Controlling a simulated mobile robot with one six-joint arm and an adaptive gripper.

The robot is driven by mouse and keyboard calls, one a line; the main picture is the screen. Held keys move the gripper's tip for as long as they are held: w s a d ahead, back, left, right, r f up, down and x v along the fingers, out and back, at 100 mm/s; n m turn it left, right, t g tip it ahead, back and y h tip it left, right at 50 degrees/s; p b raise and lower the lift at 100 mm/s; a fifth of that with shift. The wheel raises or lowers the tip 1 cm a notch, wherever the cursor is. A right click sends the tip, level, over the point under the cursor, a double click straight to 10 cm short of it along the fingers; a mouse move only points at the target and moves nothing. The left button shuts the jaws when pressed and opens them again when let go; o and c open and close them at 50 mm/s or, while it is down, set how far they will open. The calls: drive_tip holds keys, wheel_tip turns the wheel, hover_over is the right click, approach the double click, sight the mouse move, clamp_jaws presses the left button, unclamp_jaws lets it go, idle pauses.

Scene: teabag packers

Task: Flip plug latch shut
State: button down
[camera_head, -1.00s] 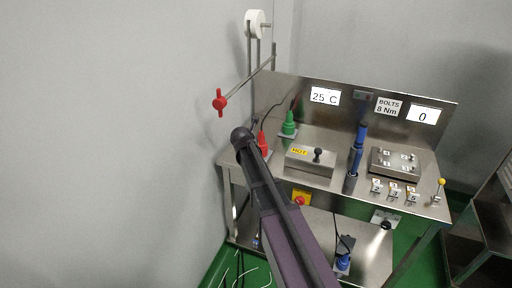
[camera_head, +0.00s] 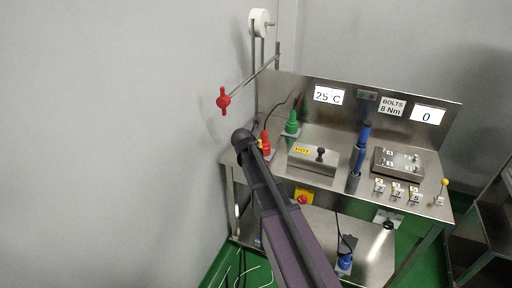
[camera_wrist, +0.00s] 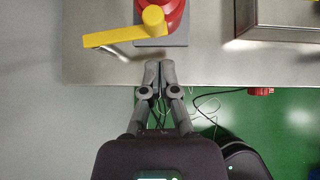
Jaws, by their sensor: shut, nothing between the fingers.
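The red plug (camera_head: 266,145) stands at the left front of the steel bench, partly behind my arm. In the wrist view the red plug (camera_wrist: 174,14) sits on a grey base at the top, partly cut off. Its yellow latch (camera_wrist: 118,35) has a round hub at the plug's front and a lever reaching left, over the bench. A bit of yellow latch (camera_head: 259,144) also shows in the head view. My gripper (camera_wrist: 152,66) is shut and empty, with its fingertips just in front of the grey base, below and right of the lever. The gripper is hidden in the head view.
A green plug (camera_head: 292,124) stands behind the red one. A steel box marked HOT (camera_head: 312,161) is to the right. A blue plug (camera_head: 344,262) is on the lower shelf. Bench surface left of the latch is clear.

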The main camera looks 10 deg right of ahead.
drive_tip(key=s+a+r+p, duration=0.2)
drive_tip(key=s+r+p, duration=0.5)
drive_tip(key=s, duration=0.2)
idle(0.4)
drive_tip(key=shift+s+d, duration=0.1)
drive_tip(key=shift+s, duration=0.05)
idle(0.4)
drive_tip(key=s+d+f+m+g+y, duration=0.1)
drive_tip(key=s+m+g, duration=0.3)
drive_tip(key=s+m, duration=0.7)
drive_tip(key=s+f+m+g+y, duration=0.3)
drive_tip(key=s+m, duration=0.7)
drive_tip(key=m, duration=0.8)
drive_tip(key=shift+s+d+f+m+g+y, duration=0.3)
drive_tip(key=shift+s+d+f+m+g, duration=0.1)
drive_tip(key=shift+f, duration=0.25)
